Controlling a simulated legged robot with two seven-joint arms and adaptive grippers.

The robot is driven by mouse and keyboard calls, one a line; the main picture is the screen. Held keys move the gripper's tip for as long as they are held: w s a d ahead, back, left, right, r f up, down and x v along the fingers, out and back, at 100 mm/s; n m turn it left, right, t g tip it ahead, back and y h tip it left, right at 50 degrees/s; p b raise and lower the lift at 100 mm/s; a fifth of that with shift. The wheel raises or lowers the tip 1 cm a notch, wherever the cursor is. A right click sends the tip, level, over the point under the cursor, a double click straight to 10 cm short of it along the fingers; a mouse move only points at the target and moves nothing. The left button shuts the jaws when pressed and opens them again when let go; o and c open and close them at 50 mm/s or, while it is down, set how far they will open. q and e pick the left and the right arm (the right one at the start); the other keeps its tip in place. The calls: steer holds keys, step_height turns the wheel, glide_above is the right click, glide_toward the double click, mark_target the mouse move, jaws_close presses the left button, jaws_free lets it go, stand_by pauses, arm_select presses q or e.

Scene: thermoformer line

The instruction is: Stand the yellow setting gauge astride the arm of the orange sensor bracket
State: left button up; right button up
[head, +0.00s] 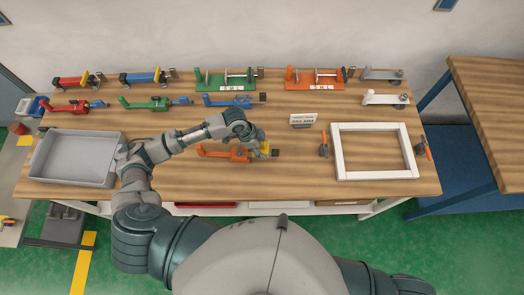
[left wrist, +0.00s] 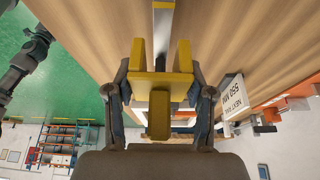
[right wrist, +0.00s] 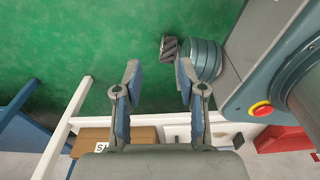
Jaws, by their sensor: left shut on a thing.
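The yellow setting gauge (left wrist: 161,86) is in my left gripper (left wrist: 163,95), shut on it from both sides. The gauge is forked, with two prongs pointing away from the palm. A pale narrow bar (left wrist: 163,38) lines up between the prongs in the left wrist view; I cannot tell whether the prongs straddle it or hover above it. In the head view the orange sensor bracket (head: 230,153) lies on the bench, with the gauge (head: 265,148) and my left gripper (head: 257,143) at its right part. My right gripper (right wrist: 158,82) is open and empty above the green floor.
A grey tray (head: 75,180) stands at the bench's left and a white frame (head: 338,155) at its right. A small sign (head: 303,120) stands behind the bracket. Several other brackets and fixtures line the back. The front centre of the bench (head: 300,180) is clear.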

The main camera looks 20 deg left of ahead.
arm_select(q)
steer(key=shift+f, duration=0.3)
steer(key=f, duration=0.1)
steer(key=a+f, duration=0.1)
steer(key=shift+a+f, duration=0.1)
steer(key=shift+f, duration=0.2)
steer(key=shift+a+f, duration=0.25)
steer(key=shift+a, duration=0.1)
steer(key=shift+d, duration=0.15)
steer(key=shift+d+f, duration=0.15)
steer(key=shift+d, duration=0.05)
steer(key=shift+d+f, duration=0.25)
steer(key=shift+d, duration=0.1)
steer(key=shift+f, duration=0.1)
steer(key=o, duration=1)
steer(key=shift+a, duration=0.1)
steer(key=shift+o, duration=1.2)
steer(key=shift+a, duration=0.2)
steer(key=shift+a+f, duration=0.1)
steer(key=shift+a, duration=0.2)
steer(key=shift+d+r, duration=0.1)
steer(key=shift+r, duration=0.1)
steer(key=v, duration=1.2)
steer(key=shift+d+r, duration=0.2)
steer(key=shift+r, duration=0.25)
arm_select(e)
steer(key=shift+a+r, duration=0.15)
steer(key=shift+a, duration=0.9)
